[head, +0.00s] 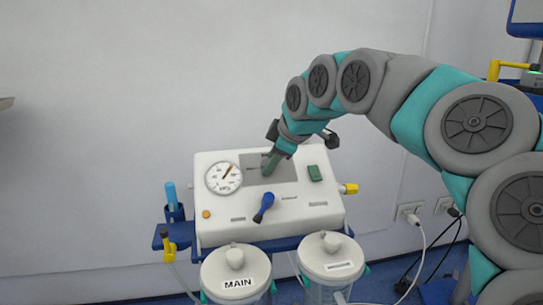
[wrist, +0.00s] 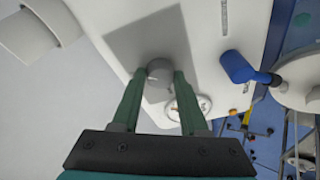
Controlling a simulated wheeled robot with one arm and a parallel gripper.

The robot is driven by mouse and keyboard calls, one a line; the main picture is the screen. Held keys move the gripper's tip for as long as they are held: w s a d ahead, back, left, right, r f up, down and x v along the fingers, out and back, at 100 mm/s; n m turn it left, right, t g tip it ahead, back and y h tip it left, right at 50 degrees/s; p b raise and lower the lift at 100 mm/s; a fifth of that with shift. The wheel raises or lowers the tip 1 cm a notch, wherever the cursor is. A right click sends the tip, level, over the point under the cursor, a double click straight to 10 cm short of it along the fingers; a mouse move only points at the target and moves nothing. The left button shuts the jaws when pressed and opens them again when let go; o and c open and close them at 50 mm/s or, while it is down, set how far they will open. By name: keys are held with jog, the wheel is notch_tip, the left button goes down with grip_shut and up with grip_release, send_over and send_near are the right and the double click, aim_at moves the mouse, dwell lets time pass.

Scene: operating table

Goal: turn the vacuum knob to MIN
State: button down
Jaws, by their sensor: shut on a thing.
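The suction unit (head: 225,237) is a white box with a sloped top panel, standing in the middle of the head view. The vacuum knob (wrist: 159,71) is a small grey round knob on a grey plate (wrist: 125,38) in the wrist view. My gripper (wrist: 160,76) has its two green fingers on either side of the knob and is shut on it. In the head view my gripper (head: 268,168) comes down onto the grey plate from the upper right and hides the knob. The knob's marks and pointer cannot be read.
A round gauge (head: 223,178) sits left of the plate, with a blue lever (head: 264,206) below it and a green switch (head: 315,173) to the right. Two lidded canisters, MAIN (head: 236,266) and another (head: 331,255), stand in front. The wall is behind.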

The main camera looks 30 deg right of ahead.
jog(key=n+g+p, duration=0.1)
jog(key=n+p, duration=0.1)
jog(key=n, duration=0.2)
jog(key=shift+w+r+p, duration=0.1)
jog(key=shift+r+p, duration=0.1)
jog(key=shift+p, duration=0.1)
jog(key=shift+f+n+g+p, duration=0.1)
jog(key=shift+n+g+p, duration=0.2)
jog(key=shift+n+p, duration=0.95)
jog(key=shift+n+b, duration=0.35)
jog(key=shift+n, duration=0.1)
jog(key=shift+c, duration=2.2)
grip_release()
jog(key=v, duration=0.7)
jog(key=shift+r, duration=0.35)
